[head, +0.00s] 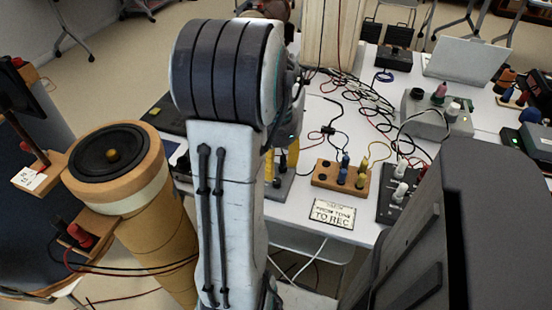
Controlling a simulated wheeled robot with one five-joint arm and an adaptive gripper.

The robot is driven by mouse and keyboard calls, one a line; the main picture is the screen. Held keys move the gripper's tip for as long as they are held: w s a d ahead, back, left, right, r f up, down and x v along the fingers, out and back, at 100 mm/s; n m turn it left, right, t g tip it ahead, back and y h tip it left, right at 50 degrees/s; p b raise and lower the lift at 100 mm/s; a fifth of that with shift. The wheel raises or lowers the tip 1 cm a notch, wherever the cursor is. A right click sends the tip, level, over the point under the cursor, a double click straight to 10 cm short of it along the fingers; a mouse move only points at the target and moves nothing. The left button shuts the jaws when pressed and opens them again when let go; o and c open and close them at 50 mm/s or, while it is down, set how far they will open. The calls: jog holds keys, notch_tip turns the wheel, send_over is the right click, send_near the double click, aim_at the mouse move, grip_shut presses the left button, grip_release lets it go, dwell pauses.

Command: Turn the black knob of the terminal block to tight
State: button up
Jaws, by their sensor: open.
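A small wooden terminal block (95,226) is at the lower left, beside the tube with a round speaker. A red knob (79,236) stands on it, and a dark knob (60,226), seemingly the black one, is at its left edge. How tight the black knob is cannot be seen. My arm fills the middle of the view. My gripper does not show and seems hidden behind the arm.
A tall cardboard tube topped by a round black speaker (110,153) stands between my arm and the terminal block. On the white table (290,222) are a wooden block (327,180) with blue and yellow posts, a sign (332,214), tangled cables and a grey box (425,122).

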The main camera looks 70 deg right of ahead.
jog(key=m, duration=0.6)
jog(key=shift+r+m, duration=0.25)
jog(key=shift+m, duration=0.05)
jog(key=shift+d+r+m+b, duration=0.2)
jog(key=shift+m+b, duration=0.2)
jog(key=shift+m, duration=0.5)
